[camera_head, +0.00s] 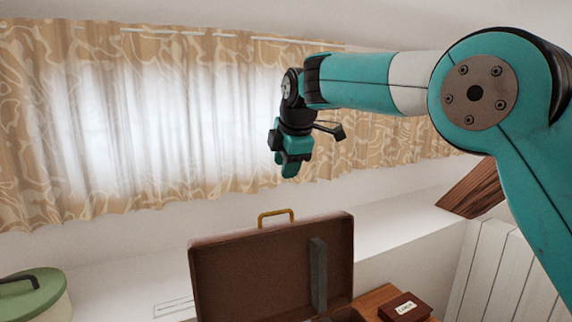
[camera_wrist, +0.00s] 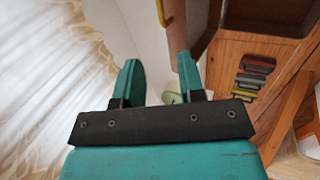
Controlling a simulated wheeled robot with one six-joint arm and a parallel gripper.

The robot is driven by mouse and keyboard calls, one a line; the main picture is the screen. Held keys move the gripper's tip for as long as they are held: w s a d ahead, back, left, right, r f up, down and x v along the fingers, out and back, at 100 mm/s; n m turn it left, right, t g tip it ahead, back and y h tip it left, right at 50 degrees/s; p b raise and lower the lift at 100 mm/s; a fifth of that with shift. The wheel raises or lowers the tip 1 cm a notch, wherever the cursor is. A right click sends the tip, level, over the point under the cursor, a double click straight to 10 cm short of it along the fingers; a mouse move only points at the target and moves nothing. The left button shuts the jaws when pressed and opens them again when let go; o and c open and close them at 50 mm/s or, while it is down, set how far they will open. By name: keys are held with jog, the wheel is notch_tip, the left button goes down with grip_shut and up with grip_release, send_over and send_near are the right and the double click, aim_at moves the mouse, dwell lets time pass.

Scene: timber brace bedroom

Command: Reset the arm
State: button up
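My gripper (camera_head: 291,165) hangs at the end of my teal and black arm in the head view, pointing down. It is in the air in front of the curtain, above the open suitcase and apart from it. In the wrist view my gripper (camera_wrist: 158,72) shows two teal fingers with a clear gap between them. Nothing is held between the fingers.
A brown suitcase (camera_head: 255,268) stands with its lid up below my gripper. A green lidded pot (camera_head: 35,298) is at lower left. A dark red box (camera_head: 404,307) lies on wooden furniture (camera_head: 372,300). A timber brace (camera_head: 475,190) slants at right. Patterned curtains (camera_head: 215,115) hang behind.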

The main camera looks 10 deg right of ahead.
jog(key=s+d+f+m+g+y, duration=0.1)
jog(key=s+f+m, duration=0.3)
jog(key=s, duration=0.9)
jog(key=s+d+f+m+g+b, duration=0.1)
jog(key=s+d+f+m, duration=0.3)
jog(key=s, duration=0.9)
jog(key=s+d+f+m+g+y, duration=0.1)
jog(key=s+d+f+m+g, duration=0.2)
jog(key=s, duration=1.1)
jog(key=f+m, duration=0.1)
jog(key=m, duration=0.2)
jog(key=shift+f+y+b, duration=0.15)
jog(key=shift+y+b, duration=0.15)
jog(key=shift+b, duration=0.05)
